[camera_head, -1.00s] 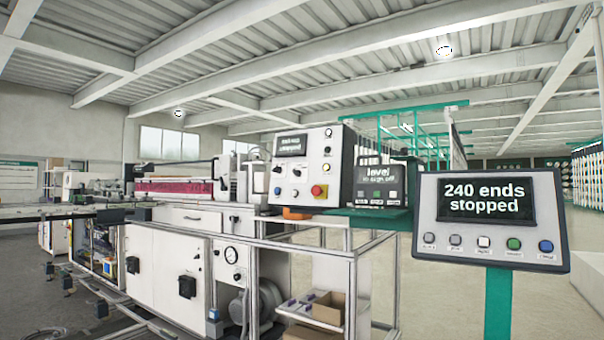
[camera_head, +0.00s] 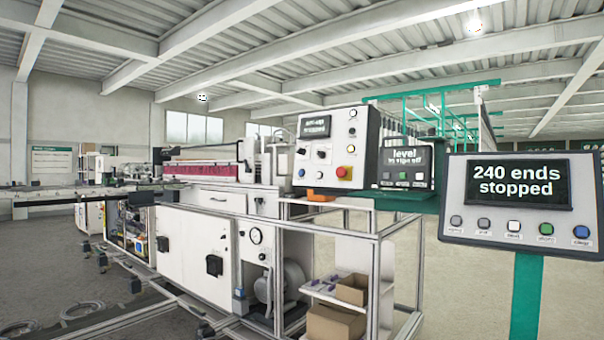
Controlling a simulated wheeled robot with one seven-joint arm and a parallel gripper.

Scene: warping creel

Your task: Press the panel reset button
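A grey panel (camera_head: 456,228) on a green post stands at the right, its screen (camera_head: 519,183) reading "240 ends stopped". Below the screen is a row of small round buttons: two grey ones at the left, then a white button (camera_head: 514,226), a green button (camera_head: 546,229) and a blue button (camera_head: 581,232). Their labels are too small to read surely, so I cannot tell which is reset. A control box (camera_head: 327,134) on the machine carries a red button (camera_head: 341,172). My gripper is not in view.
A small display (camera_head: 405,156) reading "level" and "sign off" stands beside the control box. Open floor (camera_head: 50,270) lies at the left.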

